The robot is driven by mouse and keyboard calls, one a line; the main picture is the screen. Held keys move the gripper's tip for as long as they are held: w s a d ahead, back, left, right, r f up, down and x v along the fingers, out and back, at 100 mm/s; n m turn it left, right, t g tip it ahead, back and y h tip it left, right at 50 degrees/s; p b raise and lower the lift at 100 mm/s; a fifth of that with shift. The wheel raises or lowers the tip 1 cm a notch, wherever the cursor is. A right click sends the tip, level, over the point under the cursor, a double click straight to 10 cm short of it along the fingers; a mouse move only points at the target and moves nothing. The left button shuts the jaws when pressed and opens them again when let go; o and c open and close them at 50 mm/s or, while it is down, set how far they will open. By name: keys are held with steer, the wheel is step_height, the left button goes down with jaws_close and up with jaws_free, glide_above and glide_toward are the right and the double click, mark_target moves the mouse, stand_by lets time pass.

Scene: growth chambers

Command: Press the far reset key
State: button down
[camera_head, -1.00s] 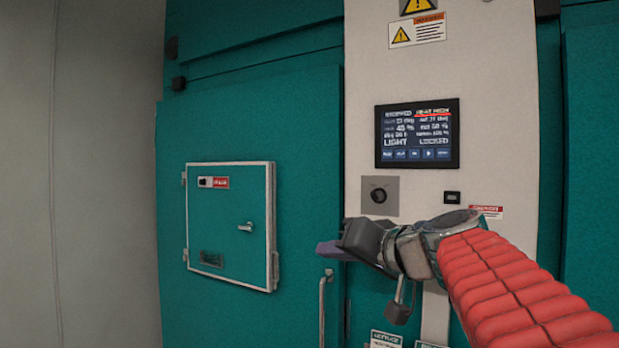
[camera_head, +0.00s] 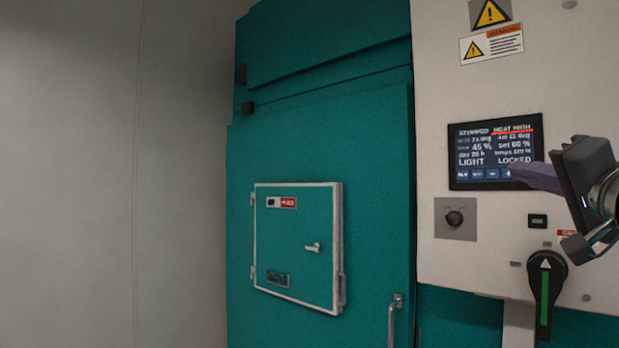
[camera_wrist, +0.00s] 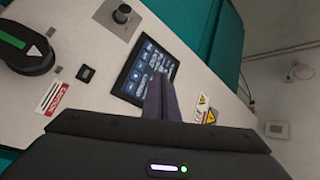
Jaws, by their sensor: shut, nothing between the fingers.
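A dark display (camera_head: 495,152) is set in the white panel, with text lines such as LIGHT and LOCKED and a row of small blue keys (camera_head: 477,174) along its bottom edge. The key labels are too small to read, so I cannot tell which is the reset key. My gripper (camera_head: 516,172) is shut and empty, its purple fingertips overlapping the lower right of the display. In the wrist view the fingers (camera_wrist: 161,98) point at the display (camera_wrist: 143,73) and cover part of it. I cannot tell whether they touch it.
Below the display are a black knob (camera_head: 454,218) on a grey plate, a small black switch (camera_head: 537,221) and a large rotary handle (camera_head: 545,290) with a green stripe. A teal hatch (camera_head: 298,245) with a white frame is on the left. Warning labels (camera_head: 491,45) sit above.

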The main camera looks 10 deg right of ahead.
steer(key=w+d, duration=0.5)
steer(key=d, duration=0.2)
steer(key=shift+w, duration=0.2)
stand_by(0.4)
stand_by(1.8)
steer(key=shift+w+d, duration=0.1)
steer(key=shift+w+d, duration=0.2)
steer(key=shift+w+d, duration=0.2)
steer(key=shift+d, duration=0.05)
stand_by(1.0)
steer(key=shift+s+a, duration=0.5)
steer(key=shift+a, duration=0.1)
